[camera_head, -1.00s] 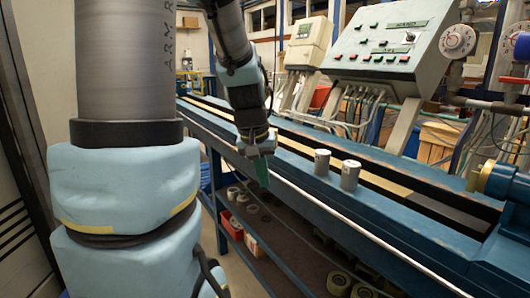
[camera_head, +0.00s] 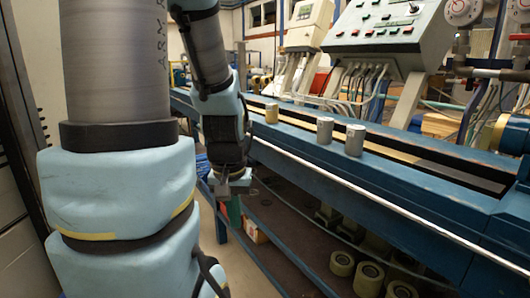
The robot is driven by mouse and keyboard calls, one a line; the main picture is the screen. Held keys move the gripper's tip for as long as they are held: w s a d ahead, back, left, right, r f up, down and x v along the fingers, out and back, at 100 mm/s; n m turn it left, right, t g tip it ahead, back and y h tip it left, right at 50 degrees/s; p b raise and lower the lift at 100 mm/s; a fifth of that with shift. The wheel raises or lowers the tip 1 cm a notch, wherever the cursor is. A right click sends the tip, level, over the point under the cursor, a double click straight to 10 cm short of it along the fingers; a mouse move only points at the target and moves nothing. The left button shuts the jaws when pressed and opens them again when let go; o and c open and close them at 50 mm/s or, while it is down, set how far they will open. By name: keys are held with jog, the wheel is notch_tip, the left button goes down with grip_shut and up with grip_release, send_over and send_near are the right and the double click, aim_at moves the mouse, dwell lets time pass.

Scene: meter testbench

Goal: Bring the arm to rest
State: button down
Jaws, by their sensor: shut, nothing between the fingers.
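My arm comes down from the upper left, with its lower links in front of the blue bench (camera_head: 400,192). My gripper (camera_head: 233,215) hangs at the end, pointing down, beside the bench's front edge and below its top. It is shut and empty. The greenish fingers are small and partly lost against the dark shelf behind. My large blue-padded arm links fill the left side of the view.
Two grey metal cylinders (camera_head: 325,130) (camera_head: 355,140) stand upright on the bench top, with a brassy cylinder (camera_head: 272,113) to their left. A control panel (camera_head: 388,32) stands behind. Rollers (camera_head: 342,263) lie on the lower shelf. Floor shows left of the bench.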

notch_tip(320, 180, up, 17)
jog(key=p, duration=1.7)
jog(key=shift+s+f+p, duration=0.15)
jog(key=shift+p, duration=0.15)
